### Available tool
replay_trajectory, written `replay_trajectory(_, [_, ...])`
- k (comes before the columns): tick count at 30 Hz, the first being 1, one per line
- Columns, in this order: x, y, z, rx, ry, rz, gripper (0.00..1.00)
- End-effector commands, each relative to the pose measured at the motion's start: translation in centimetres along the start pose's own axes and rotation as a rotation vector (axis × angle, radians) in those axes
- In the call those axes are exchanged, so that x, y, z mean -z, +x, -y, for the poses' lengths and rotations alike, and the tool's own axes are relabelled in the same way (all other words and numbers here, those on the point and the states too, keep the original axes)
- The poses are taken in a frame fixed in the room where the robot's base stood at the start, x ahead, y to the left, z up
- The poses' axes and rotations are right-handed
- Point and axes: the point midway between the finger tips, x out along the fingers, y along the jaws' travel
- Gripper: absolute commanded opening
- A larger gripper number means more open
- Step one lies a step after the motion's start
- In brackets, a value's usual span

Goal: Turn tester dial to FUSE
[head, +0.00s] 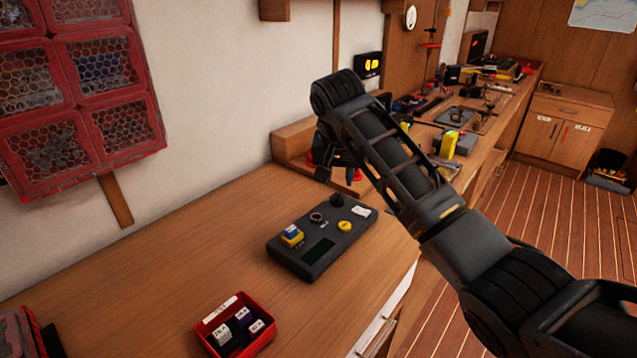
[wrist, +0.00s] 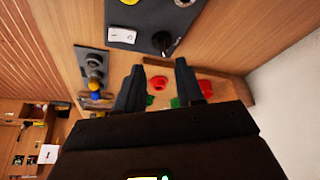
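The tester (head: 312,262) is a dark flat box on the wooden bench. Its black dial (head: 337,200) sits at the far edge, beside a white marked piece (head: 361,211). The tester also bears a metal ring, a yellow round button and a yellow-and-blue block. In the wrist view the tester is cut off at the top edge, with the dial (wrist: 161,42) ahead of my fingertips. My gripper (wrist: 158,75) is open and empty, its two fingers apart. In the head view it is beyond the tester, partly hidden by my arm. The dial's setting is too small to read.
A red tray (head: 262,341) with several labelled pieces sits at the bench's front. A wooden ledge (head: 293,137) and red items (wrist: 157,83) lie beyond the tester. Red mesh bins (head: 103,70) hang on the left wall. The bench left of the tester is clear.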

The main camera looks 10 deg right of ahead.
Motion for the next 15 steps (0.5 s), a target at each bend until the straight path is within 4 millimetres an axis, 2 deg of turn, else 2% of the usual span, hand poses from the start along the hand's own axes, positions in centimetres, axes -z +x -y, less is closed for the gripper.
replay_trajectory(5, [0.2,0.7,-0.1,-0.006,0.003,0.002,0.37])
replay_trajectory(15, [0.2,5.7,-0.2,-0.006,0.003,0.002,0.37])
